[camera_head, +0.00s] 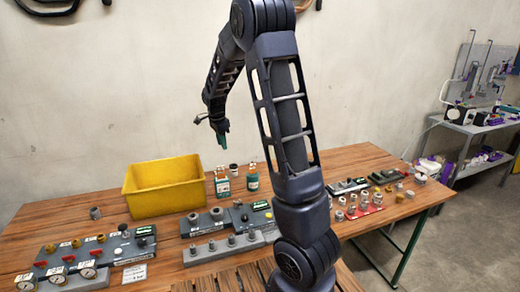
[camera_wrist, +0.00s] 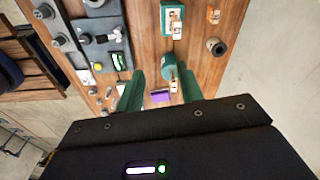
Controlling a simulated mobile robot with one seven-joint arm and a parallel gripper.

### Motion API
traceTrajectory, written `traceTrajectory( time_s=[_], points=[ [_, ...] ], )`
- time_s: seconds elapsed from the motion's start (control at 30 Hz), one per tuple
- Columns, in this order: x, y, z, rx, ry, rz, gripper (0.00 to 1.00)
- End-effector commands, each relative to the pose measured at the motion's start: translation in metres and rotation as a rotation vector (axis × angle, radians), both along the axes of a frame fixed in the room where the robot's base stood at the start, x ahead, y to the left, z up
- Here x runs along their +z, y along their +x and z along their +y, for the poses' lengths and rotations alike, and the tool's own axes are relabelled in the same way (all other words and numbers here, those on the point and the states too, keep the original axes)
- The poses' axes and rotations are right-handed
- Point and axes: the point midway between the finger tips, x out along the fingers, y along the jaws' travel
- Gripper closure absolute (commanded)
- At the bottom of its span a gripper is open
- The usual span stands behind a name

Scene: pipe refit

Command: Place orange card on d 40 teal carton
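My gripper (camera_head: 223,132) hangs above the back of the wooden table, apart from the things on it. In the wrist view its green fingers (camera_wrist: 161,74) are spread with nothing held between them. A teal item with a pale label (camera_wrist: 172,18) stands below; another teal item (camera_wrist: 170,66) shows between the fingers, partly hidden. In the head view two teal-labelled containers (camera_head: 221,184) (camera_head: 252,178) stand right of the yellow bin. A small orange-and-white item (camera_wrist: 213,16) lies near the table edge; I cannot tell whether it is the orange card. No "D 40" marking is readable.
A yellow bin (camera_head: 163,190) stands at the table's back left. Grey fixtures with gauges and fittings (camera_head: 92,254) fill the front left. A purple item (camera_wrist: 160,97) shows between my fingers. A metal shelf (camera_head: 470,128) stands far right.

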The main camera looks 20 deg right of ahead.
Motion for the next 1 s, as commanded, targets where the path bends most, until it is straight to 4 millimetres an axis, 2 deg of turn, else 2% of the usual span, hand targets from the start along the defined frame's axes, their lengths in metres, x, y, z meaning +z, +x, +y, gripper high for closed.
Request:
traceTrajectory(
  time_s=[0.03,0.2,0.5,0.73,1.0],
  points=[
    [0.014,-0.012,-0.007,0.038,0.014,-0.010,0.63],
    [0.049,-0.051,-0.024,0.203,0.045,-0.037,0.63],
    [0.097,-0.127,-0.049,0.497,0.059,-0.102,0.63],
    [0.122,-0.189,-0.064,0.724,0.033,-0.156,0.63],
    [0.135,-0.261,-0.075,0.987,-0.042,-0.212,0.63]
  ],
)
